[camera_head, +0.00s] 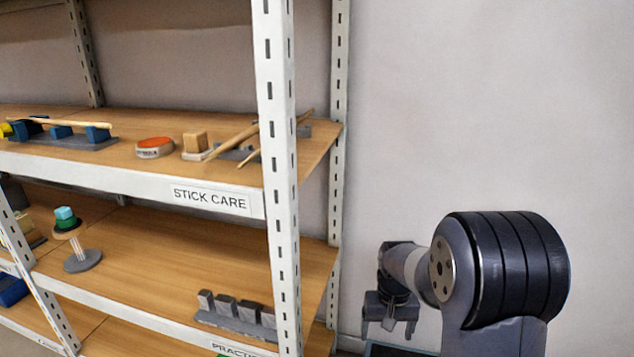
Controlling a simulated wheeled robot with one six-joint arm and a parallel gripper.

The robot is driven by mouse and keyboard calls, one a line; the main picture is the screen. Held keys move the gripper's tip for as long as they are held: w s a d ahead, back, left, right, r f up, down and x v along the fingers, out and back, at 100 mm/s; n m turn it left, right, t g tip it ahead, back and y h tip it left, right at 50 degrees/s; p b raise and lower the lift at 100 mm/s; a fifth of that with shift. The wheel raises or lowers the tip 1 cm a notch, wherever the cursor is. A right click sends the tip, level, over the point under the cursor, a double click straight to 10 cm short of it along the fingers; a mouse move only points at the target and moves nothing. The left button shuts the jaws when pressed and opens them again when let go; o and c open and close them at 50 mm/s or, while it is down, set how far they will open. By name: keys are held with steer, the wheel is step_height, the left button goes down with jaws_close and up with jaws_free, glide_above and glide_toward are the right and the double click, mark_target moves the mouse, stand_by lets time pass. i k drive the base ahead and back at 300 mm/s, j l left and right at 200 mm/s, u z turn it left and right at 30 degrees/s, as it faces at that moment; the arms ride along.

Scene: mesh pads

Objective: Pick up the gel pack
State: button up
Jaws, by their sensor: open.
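I cannot make out anything that is surely the gel pack. My gripper (390,331) is at the lower right of the head view, pointing down, with its two fingers apart and nothing seen between them. It is to the right of the shelf rack, apart from it, in front of the pale wall. A small light-blue block (65,213) sits on top of a green piece on a round stand (82,262) on the middle shelf at the left; I cannot tell what it is.
The upper shelf (110,155), labelled "STICK CARE", holds sticks, blue blocks, a round orange-topped tin (155,147) and a wooden block (195,141). Dark blocks in a grey holder (236,316) stand on the middle shelf. A white slotted post (278,170) rises at the rack's front.

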mark_target(63, 213)
steer(key=j+z, duration=0.1)
steer(key=z, duration=0.3)
steer(key=i+j+z, duration=0.15)
steer(key=z, duration=0.25)
steer(key=j+z, duration=0.1)
steer(key=z, duration=0.25)
steer(key=j+z, duration=0.15)
steer(key=z, duration=0.25)
